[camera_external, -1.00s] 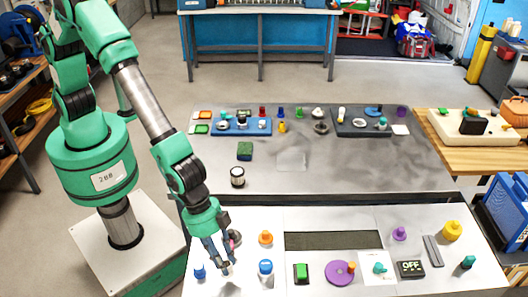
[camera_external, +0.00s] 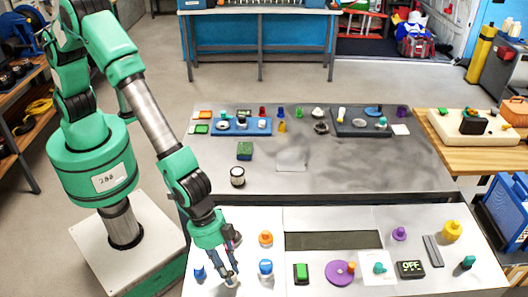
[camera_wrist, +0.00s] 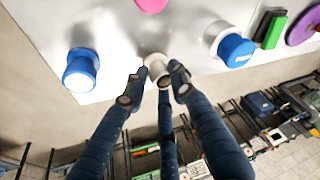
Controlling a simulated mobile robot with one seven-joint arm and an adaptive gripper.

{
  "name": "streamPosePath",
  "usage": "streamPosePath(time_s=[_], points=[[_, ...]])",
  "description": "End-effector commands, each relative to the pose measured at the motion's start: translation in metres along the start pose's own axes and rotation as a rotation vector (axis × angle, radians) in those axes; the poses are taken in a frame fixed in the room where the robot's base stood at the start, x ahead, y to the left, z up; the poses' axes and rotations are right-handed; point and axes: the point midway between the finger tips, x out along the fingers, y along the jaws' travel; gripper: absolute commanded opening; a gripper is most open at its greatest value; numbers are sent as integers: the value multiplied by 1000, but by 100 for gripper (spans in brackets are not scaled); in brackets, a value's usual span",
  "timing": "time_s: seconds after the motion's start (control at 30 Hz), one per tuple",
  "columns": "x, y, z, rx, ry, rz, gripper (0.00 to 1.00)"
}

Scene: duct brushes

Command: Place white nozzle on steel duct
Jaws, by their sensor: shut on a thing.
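My gripper (camera_wrist: 157,80) has three dark blue fingers, with the tips closed around a small white nozzle (camera_wrist: 157,68) in the wrist view. The nozzle is at or just above the white front table top; I cannot tell whether it touches. In the external view my gripper (camera_external: 232,279) is at the front left of that table, left of a white piece with a blue cap (camera_external: 265,268), and the nozzle is mostly hidden by the fingers. A silver and black cylinder (camera_external: 237,177) stands upright on the grey rear table; I cannot tell whether it is the steel duct.
A blue knob (camera_external: 199,274) is left of my gripper, and an orange one (camera_external: 265,238) is behind to the right. A green switch (camera_external: 301,272) and purple disc (camera_external: 339,273) lie further right. The middle of the grey rear table (camera_external: 340,175) is mostly clear.

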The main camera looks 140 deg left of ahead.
Motion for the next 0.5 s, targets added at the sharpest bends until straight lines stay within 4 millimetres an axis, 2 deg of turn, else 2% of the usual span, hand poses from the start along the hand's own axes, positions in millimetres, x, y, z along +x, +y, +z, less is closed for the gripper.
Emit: streamPosePath(time_s=[0.37,0.4,0.47,0.5], points=[[2,0,0,0,1,0,0],[2,0,0,0,1,0,32],[1,0,0,0,1,0,44],[1,0,0,0,1,0,45]])
